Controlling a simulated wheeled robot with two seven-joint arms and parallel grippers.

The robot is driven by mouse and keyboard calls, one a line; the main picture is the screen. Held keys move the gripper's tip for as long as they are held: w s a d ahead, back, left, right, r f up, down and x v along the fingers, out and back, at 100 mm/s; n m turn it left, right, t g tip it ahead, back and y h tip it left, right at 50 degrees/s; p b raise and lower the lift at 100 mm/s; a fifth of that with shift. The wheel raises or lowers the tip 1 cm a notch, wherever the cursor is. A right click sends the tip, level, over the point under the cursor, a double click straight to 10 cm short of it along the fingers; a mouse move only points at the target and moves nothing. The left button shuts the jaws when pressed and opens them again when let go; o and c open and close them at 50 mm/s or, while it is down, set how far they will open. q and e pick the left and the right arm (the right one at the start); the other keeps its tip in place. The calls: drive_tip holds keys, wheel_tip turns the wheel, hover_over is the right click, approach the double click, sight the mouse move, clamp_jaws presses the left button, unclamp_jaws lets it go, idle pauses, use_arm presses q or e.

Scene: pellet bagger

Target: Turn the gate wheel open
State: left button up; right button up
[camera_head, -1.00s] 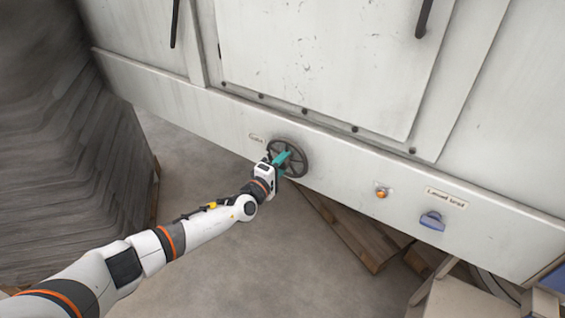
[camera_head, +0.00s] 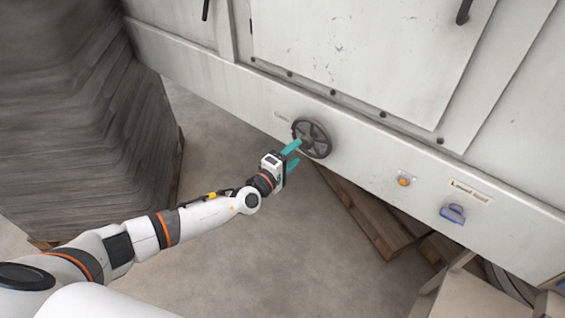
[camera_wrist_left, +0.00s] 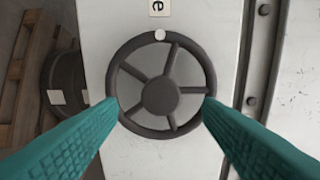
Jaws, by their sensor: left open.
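The gate wheel (camera_head: 313,138) is a dark grey spoked handwheel on the white machine's lower panel. In the left wrist view the wheel (camera_wrist_left: 160,95) shows nearly face on, with a pale round mark at the rim's top. My left gripper (camera_head: 294,154) is open, its teal fingers pointing at the wheel. In the left wrist view the open fingers (camera_wrist_left: 206,103) overlap the left and right sides of the rim. I cannot tell whether they touch it. My right gripper is not in view.
An orange button (camera_head: 404,180) and a blue fixture (camera_head: 453,213) are on the panel to the right. A wooden pallet (camera_head: 365,215) lies below the wheel. A tall grey stack (camera_head: 80,110) stands at left. The floor between is clear.

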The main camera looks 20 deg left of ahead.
use_arm(q)
drive_tip(key=v, duration=0.5)
drive_tip(key=shift+s+a, duration=0.1)
drive_tip(key=shift+s, duration=0.2)
drive_tip(key=s+a+f+n+g+y, duration=0.2)
drive_tip(key=s+a+f+n, duration=0.1)
drive_tip(key=f+n, duration=0.5)
drive_tip(key=s+a+f+n+g+y, duration=0.2)
drive_tip(key=a+f+n, duration=0.1)
drive_tip(key=f+n, duration=0.5)
drive_tip(key=s+a+f+n+g+y, duration=0.2)
drive_tip(key=s+a+f+n+y, duration=0.1)
drive_tip(key=f+n, duration=0.45)
drive_tip(key=s+f+n+g, duration=0.4)
drive_tip(key=s+f+n, duration=0.9)
drive_tip(key=s, duration=0.1)
drive_tip(key=s+d+f+n+g, duration=0.1)
drive_tip(key=s+f+n+g, duration=0.1)
drive_tip(key=s+n, duration=0.4)
drive_tip(key=s+d+f+n+g, duration=0.2)
drive_tip(key=s+f+n, duration=0.2)
drive_tip(key=s+n, duration=0.3)
drive_tip(key=s+d+f+n+g, duration=0.1)
drive_tip(key=s+f+n, duration=0.3)
drive_tip(key=s, duration=1)
drive_tip(key=shift+s+d+n+g+h+b, duration=0.3)
drive_tip(key=shift+n+g+h, duration=0.15)
drive_tip(key=shift+n, duration=0.7)
